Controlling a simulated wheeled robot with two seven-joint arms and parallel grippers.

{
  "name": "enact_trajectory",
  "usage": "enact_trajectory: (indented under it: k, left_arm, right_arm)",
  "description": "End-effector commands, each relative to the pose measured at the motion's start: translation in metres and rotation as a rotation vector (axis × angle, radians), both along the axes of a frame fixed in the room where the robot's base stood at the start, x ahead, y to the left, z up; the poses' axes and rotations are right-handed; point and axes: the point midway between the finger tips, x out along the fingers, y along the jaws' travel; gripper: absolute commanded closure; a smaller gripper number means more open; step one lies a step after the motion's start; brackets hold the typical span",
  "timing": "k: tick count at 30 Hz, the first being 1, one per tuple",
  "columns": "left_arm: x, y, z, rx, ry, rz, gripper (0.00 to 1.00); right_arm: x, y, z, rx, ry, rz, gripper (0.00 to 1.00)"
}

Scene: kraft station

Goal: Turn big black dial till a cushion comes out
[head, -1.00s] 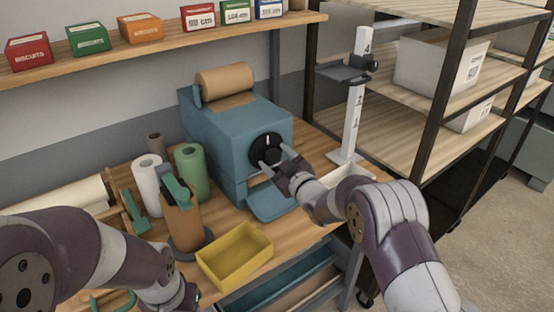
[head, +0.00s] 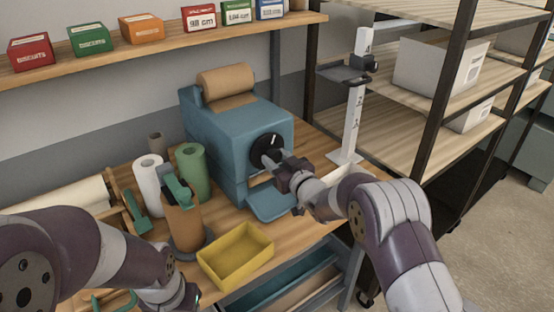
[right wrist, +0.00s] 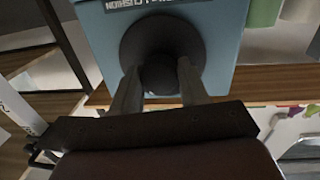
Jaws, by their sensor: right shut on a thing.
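The big black dial (head: 267,147) sits on the front of a blue machine (head: 233,122) with a brown paper roll (head: 225,79) on top. My right gripper (head: 272,159) is at the dial, shut on it. In the right wrist view the fingers (right wrist: 158,88) stand on either side of the dial's knob (right wrist: 160,72), in front of its round black disc. A blue tray (head: 270,201) juts out below the dial, and no cushion shows on it. My left gripper (head: 184,297) is low at the left; its fingers are not clear.
A yellow bin (head: 236,256) stands on the bench in front of the machine. A white post (head: 353,120) and shelves are at the right.

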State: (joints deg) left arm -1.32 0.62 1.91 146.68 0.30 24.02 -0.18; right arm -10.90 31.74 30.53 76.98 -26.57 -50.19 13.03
Motion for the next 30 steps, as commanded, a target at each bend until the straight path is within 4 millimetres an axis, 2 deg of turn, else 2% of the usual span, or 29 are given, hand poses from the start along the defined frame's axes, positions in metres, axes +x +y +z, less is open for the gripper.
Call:
enact_trajectory:
  k: [30]
  left_arm:
    - [0.000, 0.000, 0.052, 0.000, 0.000, 0.000, 0.57]
  right_arm:
    - [0.001, -0.002, 0.004, 0.773, 0.562, -0.002, 0.87]
